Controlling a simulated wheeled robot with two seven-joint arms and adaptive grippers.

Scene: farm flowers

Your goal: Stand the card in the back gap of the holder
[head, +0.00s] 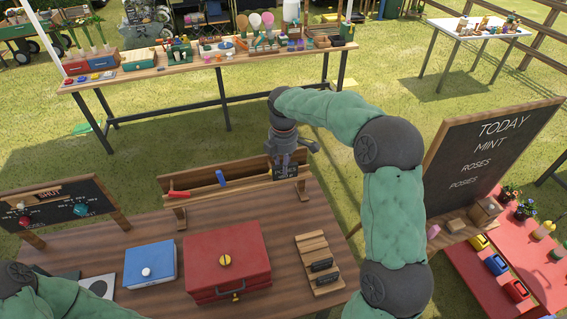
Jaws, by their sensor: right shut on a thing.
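A small dark card (286,172) with pale writing is at the right end of a wooden ledge with a raised back. My right gripper (283,157) reaches down over it and is shut on it. I cannot tell whether the card touches the ledge. The wooden holder (313,244) with several slats lies on the brown table, below and to the right of the card. Two dark pieces sit across its nearer slats; its far part looks bare. My left arm shows at the bottom left, but its gripper is out of view.
The ledge (200,193) also bears a red piece (179,194) and a blue piece (220,178). A red box (220,250) stands left of the holder, with a blue box (150,262) beyond it. A chalkboard (490,150) stands at right.

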